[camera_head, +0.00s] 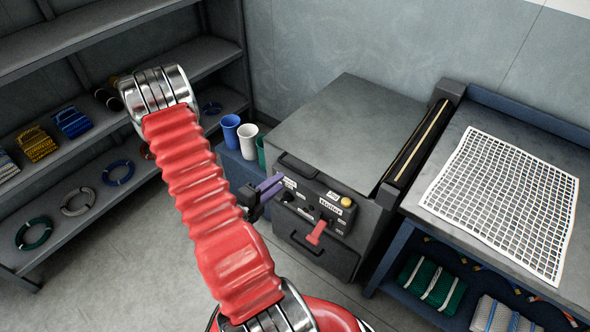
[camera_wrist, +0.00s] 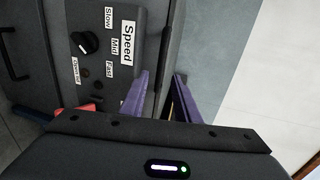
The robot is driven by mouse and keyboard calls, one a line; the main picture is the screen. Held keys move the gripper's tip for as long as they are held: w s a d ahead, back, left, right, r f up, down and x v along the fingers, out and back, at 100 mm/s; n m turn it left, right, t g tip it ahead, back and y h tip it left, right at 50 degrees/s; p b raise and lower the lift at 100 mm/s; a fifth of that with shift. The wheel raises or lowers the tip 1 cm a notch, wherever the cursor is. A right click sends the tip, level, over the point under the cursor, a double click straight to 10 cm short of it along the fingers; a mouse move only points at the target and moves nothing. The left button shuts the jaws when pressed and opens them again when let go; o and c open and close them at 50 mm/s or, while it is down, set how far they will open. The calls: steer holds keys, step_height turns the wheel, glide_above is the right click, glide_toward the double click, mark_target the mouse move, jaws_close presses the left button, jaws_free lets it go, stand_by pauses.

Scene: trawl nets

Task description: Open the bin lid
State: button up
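A dark grey machine cabinet (camera_head: 362,205) stands in the middle of the head view. Its flat grey top (camera_head: 345,130), which looks like the lid, lies level and closed. A dark handle (camera_head: 298,167) sits at its front upper edge. My gripper (camera_head: 270,186) is at the front left of the cabinet, just below that handle. In the wrist view my gripper's purple fingers (camera_wrist: 162,78) are apart, with the cabinet's dark upper edge between or beyond them. I cannot tell whether they touch it. Nothing is visibly held.
The front panel carries a red lever (camera_head: 317,232), a yellow button (camera_head: 346,202) and a speed knob (camera_wrist: 85,42). A workbench with white netting (camera_head: 500,200) is on the right. Cups (camera_head: 247,140) stand left of the cabinet. Shelves with coils (camera_head: 118,172) line the left. Floor is clear at lower left.

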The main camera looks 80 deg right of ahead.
mark_target(295, 170)
steer(key=x, duration=1)
steer(key=shift+s+d, duration=0.15)
steer(key=shift+d, duration=0.05)
jaws_close()
stand_by(0.5)
